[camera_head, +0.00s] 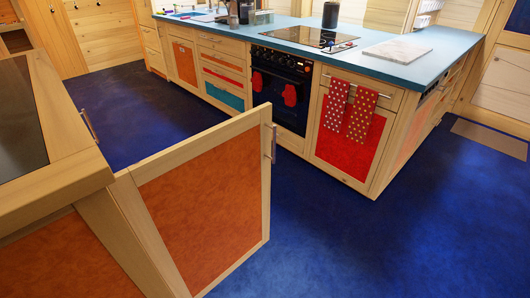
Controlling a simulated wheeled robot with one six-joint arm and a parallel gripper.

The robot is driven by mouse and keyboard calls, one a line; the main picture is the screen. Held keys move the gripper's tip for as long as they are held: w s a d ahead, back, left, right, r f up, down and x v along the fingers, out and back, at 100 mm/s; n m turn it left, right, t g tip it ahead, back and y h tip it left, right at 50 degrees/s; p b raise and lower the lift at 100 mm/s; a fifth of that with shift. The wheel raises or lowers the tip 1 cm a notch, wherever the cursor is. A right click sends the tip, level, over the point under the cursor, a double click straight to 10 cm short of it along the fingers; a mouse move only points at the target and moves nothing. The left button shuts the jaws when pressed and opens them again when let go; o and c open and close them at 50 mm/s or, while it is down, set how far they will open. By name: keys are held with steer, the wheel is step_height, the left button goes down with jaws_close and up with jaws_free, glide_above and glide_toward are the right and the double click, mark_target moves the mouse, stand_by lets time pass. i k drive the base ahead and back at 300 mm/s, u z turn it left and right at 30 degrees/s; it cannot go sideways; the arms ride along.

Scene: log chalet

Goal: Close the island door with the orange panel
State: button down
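The island door with the orange panel (207,205) stands wide open in the head view. It has a light wood frame and swings out from the island's near end. A metal bar handle (270,143) sits upright near the top of its free edge. The island (75,140) has a light wood body and a dark top, and fills the left side. Another orange panel (65,262) shows on the island's face, left of the open door. The cabinet's inside is hidden behind the door. My gripper is not in view.
A counter (400,65) with a blue top runs along the back. It holds a dark oven (281,90) with red mitts, and two dotted towels (347,108) hang over a red panel. The blue floor (390,235) is clear right of the door.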

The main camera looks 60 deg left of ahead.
mark_target(199, 206)
steer(key=u, duration=0.75)
steer(key=i, duration=0.85)
steer(key=u, duration=0.8)
